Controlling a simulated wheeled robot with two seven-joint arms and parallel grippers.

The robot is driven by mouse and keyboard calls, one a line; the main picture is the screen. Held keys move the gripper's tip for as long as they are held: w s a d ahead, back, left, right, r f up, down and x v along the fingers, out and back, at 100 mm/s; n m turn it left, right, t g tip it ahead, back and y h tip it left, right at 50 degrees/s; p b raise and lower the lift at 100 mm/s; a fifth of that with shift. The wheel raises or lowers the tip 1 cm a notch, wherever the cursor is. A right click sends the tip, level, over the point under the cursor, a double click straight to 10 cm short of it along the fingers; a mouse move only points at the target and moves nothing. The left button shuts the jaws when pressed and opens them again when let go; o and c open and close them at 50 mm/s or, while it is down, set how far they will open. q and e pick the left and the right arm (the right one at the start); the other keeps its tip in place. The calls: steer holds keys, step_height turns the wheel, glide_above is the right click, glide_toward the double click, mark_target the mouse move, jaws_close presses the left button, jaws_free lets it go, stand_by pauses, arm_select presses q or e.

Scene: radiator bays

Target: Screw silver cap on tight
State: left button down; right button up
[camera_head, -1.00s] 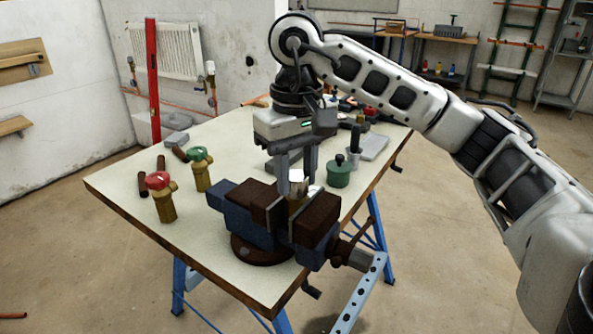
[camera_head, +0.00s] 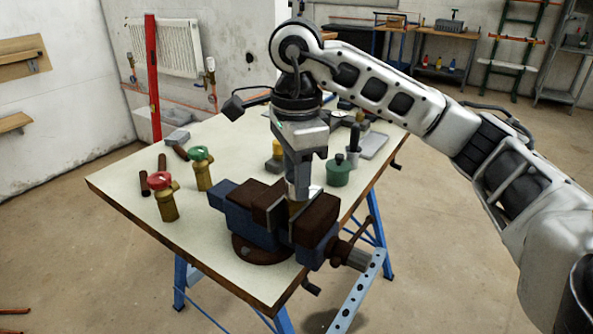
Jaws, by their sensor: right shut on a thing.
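The silver cap (camera_head: 291,189) sits on top of a brass-coloured body (camera_head: 297,208), which stands upright between the jaws of the blue and brown vise (camera_head: 243,215). My right gripper (camera_head: 299,187) points straight down over the vise and is shut on the silver cap. Its fingers hide much of the cap, so I cannot tell how far down the cap sits. My left gripper is not in view.
A red-topped valve (camera_head: 164,195) and a green-topped valve (camera_head: 201,170) stand on the workbench (camera_head: 130,190) left of the vise. A green pot (camera_head: 338,173) stands right of my gripper. Short brown pipes lie at the left. The bench's front left is clear.

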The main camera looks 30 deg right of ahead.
steer(key=shift+o, duration=0.2)
steer(key=m, duration=0.5)
steer(key=shift+m+p, duration=0.3)
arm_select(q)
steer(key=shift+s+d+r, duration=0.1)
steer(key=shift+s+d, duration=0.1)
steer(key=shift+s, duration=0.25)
arm_select(e)
steer(key=shift+m, duration=1)
steer(key=shift+c, duration=0.2)
steer(key=o, duration=1)
steer(key=shift+c, duration=0.2)
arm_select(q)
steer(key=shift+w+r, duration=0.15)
